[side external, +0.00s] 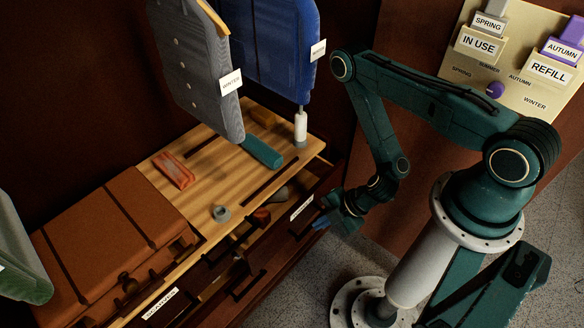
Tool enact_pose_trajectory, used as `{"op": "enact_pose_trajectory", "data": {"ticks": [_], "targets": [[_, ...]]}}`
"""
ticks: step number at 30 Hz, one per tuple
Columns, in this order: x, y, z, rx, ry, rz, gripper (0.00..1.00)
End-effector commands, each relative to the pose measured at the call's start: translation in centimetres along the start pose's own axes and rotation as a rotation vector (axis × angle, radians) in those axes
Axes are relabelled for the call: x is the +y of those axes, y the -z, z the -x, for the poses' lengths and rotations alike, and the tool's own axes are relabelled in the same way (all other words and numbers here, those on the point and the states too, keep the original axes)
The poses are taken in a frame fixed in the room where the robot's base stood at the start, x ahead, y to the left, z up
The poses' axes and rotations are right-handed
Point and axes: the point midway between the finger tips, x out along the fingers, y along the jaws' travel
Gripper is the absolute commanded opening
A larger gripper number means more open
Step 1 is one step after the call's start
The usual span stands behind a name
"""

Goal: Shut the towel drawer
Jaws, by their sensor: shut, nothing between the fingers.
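A dark wood drawer front with a white label (302,208) sits under the right part of the wooden bench top. The label is too small to read, so I cannot tell for sure that this is the towel drawer. This drawer stands partly pulled out, with a dark gap between its front and the bench edge. My gripper (324,222) is shut and empty, just in front of the drawer front, close to its dark handle (302,233). I cannot tell whether the fingers touch it.
Another drawer has a label (160,303) that seems to read SCARVES. Garments with tags hang above. A label board (515,75) stands at right.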

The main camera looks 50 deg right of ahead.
Motion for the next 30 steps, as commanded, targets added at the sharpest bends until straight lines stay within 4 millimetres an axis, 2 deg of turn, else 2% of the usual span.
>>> {"op": "enact_pose_trajectory", "data": {"ticks": [11,30], "targets": [[0.1,0.1,-2.3,0.001,-0.002,0.003,0.0],[0.0,0.1,-7.7,0.002,0.0,0.003,0.0]]}}
